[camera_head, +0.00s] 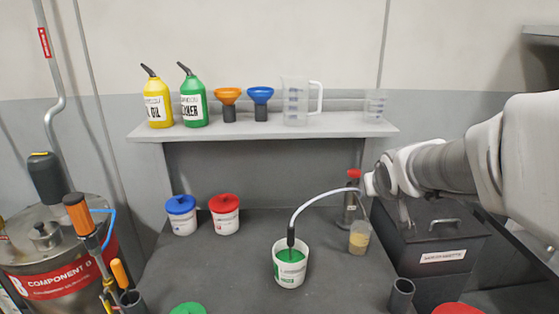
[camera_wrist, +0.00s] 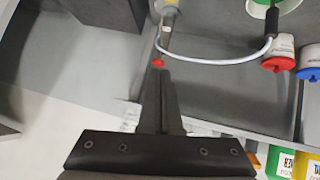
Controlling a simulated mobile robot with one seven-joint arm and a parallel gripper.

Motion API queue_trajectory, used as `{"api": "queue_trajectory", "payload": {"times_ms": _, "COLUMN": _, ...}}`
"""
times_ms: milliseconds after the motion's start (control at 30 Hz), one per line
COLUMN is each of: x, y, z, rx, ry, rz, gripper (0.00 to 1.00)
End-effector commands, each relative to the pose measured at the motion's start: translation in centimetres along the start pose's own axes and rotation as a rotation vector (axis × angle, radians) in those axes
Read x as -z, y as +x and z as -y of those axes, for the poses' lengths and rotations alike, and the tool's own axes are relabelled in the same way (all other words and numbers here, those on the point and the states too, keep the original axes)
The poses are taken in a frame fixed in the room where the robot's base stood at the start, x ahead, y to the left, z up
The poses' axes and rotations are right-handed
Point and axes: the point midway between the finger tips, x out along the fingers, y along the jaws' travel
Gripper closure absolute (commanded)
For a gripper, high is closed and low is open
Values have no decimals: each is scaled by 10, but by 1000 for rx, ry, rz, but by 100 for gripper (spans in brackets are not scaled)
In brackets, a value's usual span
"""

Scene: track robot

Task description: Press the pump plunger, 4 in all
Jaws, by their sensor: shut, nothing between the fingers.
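The hand pump stands on the bench at centre right in the head view, with a red plunger knob (camera_head: 353,174) on its upright grey body (camera_head: 350,208). The knob is also in the wrist view (camera_wrist: 158,63), just beyond my fingertips. A pale hose (camera_head: 318,197) arcs from the pump to a white bucket (camera_head: 290,272) with green contents. My gripper (camera_wrist: 160,76) is shut and empty, its fingers close to the red knob. I cannot tell whether they touch it. In the head view my wrist is right of the knob and the fingers are unclear.
A clear jar (camera_head: 359,238) with tan contents stands by the pump's base. A dark lidded bin (camera_head: 435,245) is at right. Blue-lidded (camera_head: 181,214) and red-lidded (camera_head: 225,214) tubs stand at left. A shelf (camera_head: 262,129) with bottles, funnels and jugs is above.

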Motion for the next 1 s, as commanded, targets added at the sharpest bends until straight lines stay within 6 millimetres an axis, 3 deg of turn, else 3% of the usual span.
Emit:
{"api": "queue_trajectory", "payload": {"times_ms": 300, "x": 48, "y": 74, "z": -17, "rx": 35, "ry": 27, "rz": -174, "gripper": 100}}
{"api": "queue_trajectory", "payload": {"times_ms": 600, "x": 74, "y": 133, "z": -30, "rx": 108, "ry": 73, "rz": -340, "gripper": 100}}
{"api": "queue_trajectory", "payload": {"times_ms": 800, "x": 80, "y": 157, "z": -36, "rx": 151, "ry": 103, "rz": -419, "gripper": 100}}
{"api": "queue_trajectory", "payload": {"times_ms": 1000, "x": 82, "y": 165, "z": -37, "rx": 171, "ry": 116, "rz": -453, "gripper": 100}}
